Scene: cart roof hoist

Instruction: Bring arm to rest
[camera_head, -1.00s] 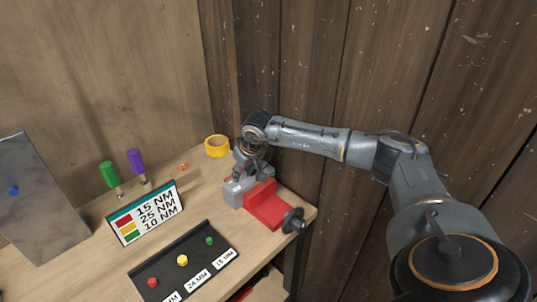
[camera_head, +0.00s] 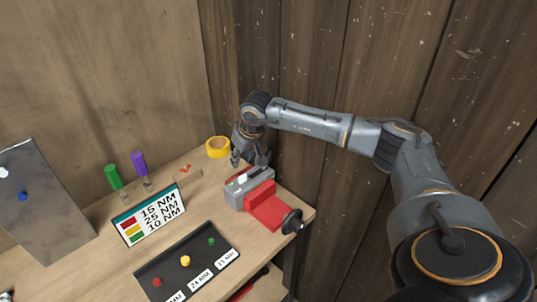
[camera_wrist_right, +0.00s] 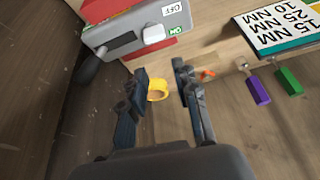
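My right arm comes in from the right in the head view. Its right gripper (camera_head: 250,158) hangs just above and behind the red and grey vise-like device (camera_head: 265,205) on the wooden bench. In the right wrist view the gripper (camera_wrist_right: 164,80) has its two fingers apart with nothing between them. The grey switch box (camera_wrist_right: 137,36) of the device, with a white switch and ON and OFF labels, lies beyond the fingertips, apart from them. My left gripper does not show in either view.
A yellow tape roll (camera_head: 218,147) stands near the wall. A label sign (camera_head: 150,214), a black tray (camera_head: 187,262) with coloured knobs, green (camera_head: 113,176) and purple (camera_head: 139,163) screwdrivers and a metal panel (camera_head: 40,200) are on the bench (camera_head: 100,255). Wooden walls stand close behind.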

